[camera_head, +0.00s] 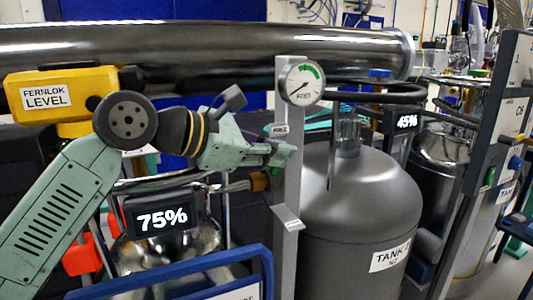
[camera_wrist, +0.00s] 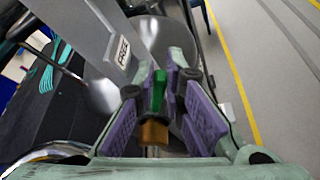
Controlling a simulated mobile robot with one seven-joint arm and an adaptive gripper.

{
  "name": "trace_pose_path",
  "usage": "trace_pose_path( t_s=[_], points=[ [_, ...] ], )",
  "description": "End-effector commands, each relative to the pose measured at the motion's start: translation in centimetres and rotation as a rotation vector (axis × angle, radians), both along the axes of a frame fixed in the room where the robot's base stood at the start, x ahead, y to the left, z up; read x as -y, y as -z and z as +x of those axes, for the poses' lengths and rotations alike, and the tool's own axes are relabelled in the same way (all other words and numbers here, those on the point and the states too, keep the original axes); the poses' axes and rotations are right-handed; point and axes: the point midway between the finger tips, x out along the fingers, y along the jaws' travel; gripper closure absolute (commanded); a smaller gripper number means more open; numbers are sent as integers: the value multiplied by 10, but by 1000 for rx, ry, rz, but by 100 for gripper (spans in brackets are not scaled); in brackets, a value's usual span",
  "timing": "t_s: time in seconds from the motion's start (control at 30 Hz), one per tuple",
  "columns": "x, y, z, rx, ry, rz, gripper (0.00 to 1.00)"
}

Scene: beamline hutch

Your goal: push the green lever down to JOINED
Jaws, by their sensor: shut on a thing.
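The green lever (camera_wrist: 159,92) shows in the wrist view between the purple pads of my gripper (camera_wrist: 161,78), with a brass-coloured fitting (camera_wrist: 153,133) below it in the picture. My gripper is shut on the lever. A plate marked FREE (camera_wrist: 122,52) is on the grey post just beyond the fingertips. In the head view my gripper (camera_head: 285,155) is beside the grey post (camera_head: 287,195), level with a small label plate (camera_head: 279,130) or slightly below it. A little green shows under the fingers there. The fingers hide most of the lever. I cannot read a JOINED mark.
A round gauge (camera_head: 304,82) tops the post. A grey tank (camera_head: 350,220) stands just right of it. A display reading 75% (camera_head: 162,217) and a blue rail (camera_head: 180,278) are below my arm. A thick metal pipe (camera_head: 200,55) crosses above. A tilted bracket (camera_head: 288,220) juts from the post.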

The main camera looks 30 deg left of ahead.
Motion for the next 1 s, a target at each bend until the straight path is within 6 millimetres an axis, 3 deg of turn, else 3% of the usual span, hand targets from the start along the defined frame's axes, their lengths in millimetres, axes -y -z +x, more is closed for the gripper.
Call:
trace_pose_path(
  t_s=[0.2, 0.23, 0.57, 0.87, 1.0],
  points=[
    [-1, 3, -1, -11, 0, 1, 100],
    [-1, 3, -1, -11, 0, 1, 89],
    [-1, 2, 0, -5, 0, 1, 68],
    [-1, 1, -1, -3, 1, 0, 68],
    [-7, -4, -11, -2, -1, -1, 68]
  ],
)
